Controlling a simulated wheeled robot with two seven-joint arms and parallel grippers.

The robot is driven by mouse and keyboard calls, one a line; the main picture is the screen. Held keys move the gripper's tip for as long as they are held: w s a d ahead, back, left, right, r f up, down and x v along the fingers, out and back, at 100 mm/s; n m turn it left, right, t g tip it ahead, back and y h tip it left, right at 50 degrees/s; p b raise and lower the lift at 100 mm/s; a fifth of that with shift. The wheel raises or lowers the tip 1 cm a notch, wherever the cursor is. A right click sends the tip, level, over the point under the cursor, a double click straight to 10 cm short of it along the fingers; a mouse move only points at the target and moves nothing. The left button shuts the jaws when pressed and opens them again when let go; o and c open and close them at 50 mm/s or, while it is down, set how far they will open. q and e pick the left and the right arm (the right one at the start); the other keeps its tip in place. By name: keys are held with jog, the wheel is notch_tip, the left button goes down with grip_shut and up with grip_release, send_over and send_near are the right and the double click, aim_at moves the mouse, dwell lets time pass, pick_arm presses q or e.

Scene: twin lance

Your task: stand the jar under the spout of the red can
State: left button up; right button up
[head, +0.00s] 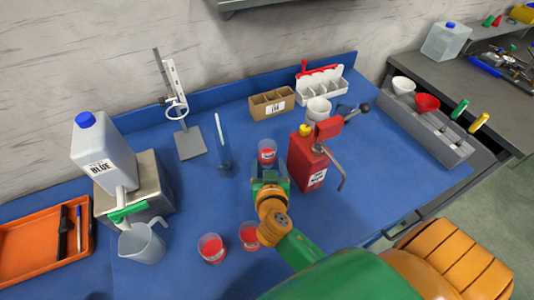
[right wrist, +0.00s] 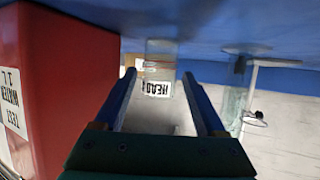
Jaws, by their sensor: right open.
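The red can (head: 307,162) stands upright on the blue bench, with a yellow cap, a red pump head and a bent grey tube on its right side. A small clear jar (head: 267,152) with red in it and a label stands just left of the can. My right gripper (head: 270,178) is open on the near side of this jar. In the right wrist view the labelled jar (right wrist: 158,84) shows between the open fingertips (right wrist: 161,78), with no clear grip on it. The can's red side (right wrist: 75,75) fills the left there. My left gripper is not in view.
Two more red-filled cups (head: 211,248) and (head: 249,236) stand close to my right arm. A clear pitcher (head: 142,243) stands under the blue-capped jug (head: 103,150) at left. A stand (head: 188,140), a cardboard box (head: 271,103) and a white cup (head: 318,110) are behind.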

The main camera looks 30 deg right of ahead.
aim_at(267, 160)
jog(key=x, duration=0.4)
jog(key=shift+a, duration=0.1)
jog(key=shift+s, duration=0.1)
jog(key=c, duration=1.1)
